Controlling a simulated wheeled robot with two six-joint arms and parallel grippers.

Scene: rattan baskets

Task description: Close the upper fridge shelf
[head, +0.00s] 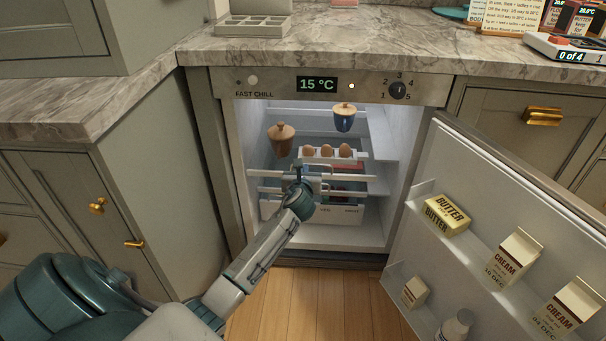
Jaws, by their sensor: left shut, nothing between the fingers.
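The open fridge (391,225) stands under the counter, with a lit interior. Inside are clear shelves with white front rails. One white rail (355,177), which I take for the upper shelf's front, runs across the middle of the opening and looks pulled forward. A brown lidded jar (281,141), a blue lidded jar (344,119) and a tray of brown eggs (327,152) sit inside; which shelf bears each is hard to tell. My left gripper (298,177) is shut and empty at the rail, partly hidden by its wrist; contact is unclear. My right gripper is not in view.
The fridge door (470,160) hangs open at the right, with butter (446,215), cream cartons (511,257) and a white bottle in its racks. White drawers (345,213) lie below the shelves. Grey cabinets flank the fridge. The wooden floor before it is clear.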

